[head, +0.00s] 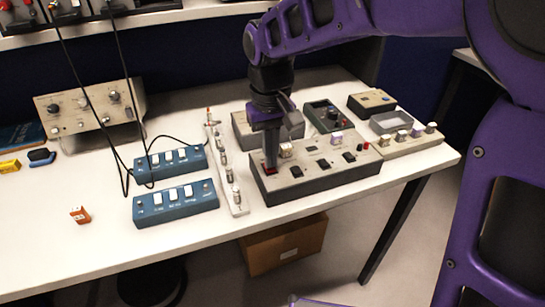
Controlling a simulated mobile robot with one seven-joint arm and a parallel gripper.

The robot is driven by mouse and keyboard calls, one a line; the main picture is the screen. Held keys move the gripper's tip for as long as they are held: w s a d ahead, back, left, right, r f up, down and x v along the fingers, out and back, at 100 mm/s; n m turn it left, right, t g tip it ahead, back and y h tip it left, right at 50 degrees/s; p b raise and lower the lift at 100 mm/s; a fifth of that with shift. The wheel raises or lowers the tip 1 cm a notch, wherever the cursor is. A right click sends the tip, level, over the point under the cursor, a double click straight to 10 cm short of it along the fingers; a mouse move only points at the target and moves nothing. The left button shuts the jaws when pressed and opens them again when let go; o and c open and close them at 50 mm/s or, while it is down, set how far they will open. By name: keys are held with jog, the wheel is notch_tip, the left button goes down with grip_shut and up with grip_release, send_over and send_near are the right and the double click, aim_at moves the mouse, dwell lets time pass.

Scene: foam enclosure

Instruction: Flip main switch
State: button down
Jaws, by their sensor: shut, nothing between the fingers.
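A long beige-topped switch panel with dark sides (318,182) lies on the white table, right of the middle. Its top carries several black rocker switches, pale raised parts and red and black knobs at the right end. A red switch (271,171) sits at its left end. My gripper (271,166) points straight down over this red switch, its fingers shut and empty. The fingertips are at or very near the switch; I cannot tell whether they touch. The fingers partly cover the switch, so its position is unclear.
Blue switch boxes (176,204) and a narrow white strip with posts (228,180) lie left of the panel. A dark green box (324,115) and other instruments stand behind it. A small orange box (80,215) sits front left. The table's front edge is mostly clear.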

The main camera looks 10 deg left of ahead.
jog(key=shift+f, duration=0.5)
jog(key=shift+r, duration=0.1)
notch_tip(320, 180, up, 7)
jog(key=p, duration=0.6)
dwell(0.4)
dwell(0.3)
